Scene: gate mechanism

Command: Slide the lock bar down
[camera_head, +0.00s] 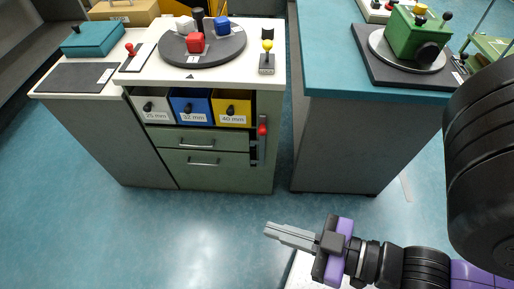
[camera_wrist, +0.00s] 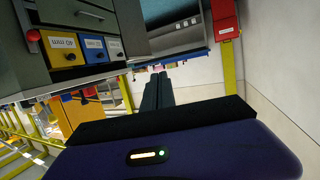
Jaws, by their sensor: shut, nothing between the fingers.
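The lock bar (camera_head: 262,141) is a narrow upright grey strip with a red knob (camera_head: 263,130) near its top. It sits at the right edge of the drawer cabinet's front (camera_head: 222,174), beside the drawers. In the wrist view the red knob (camera_wrist: 33,36) shows at the upper left, with the cabinet seen upside down. My gripper (camera_head: 267,230) is shut and empty. It points left in the head view, above the floor and apart from the cabinet and bar. Its two fingers (camera_wrist: 158,76) also show together in the wrist view.
Labelled white, blue (camera_head: 192,105) and yellow (camera_head: 232,109) bins sit above two handled drawers. A round turntable (camera_head: 202,53) with blocks and a yellow-knobbed lever (camera_head: 267,57) stand on top. A teal-topped bench (camera_head: 345,75) is to the right. Open floor lies in front.

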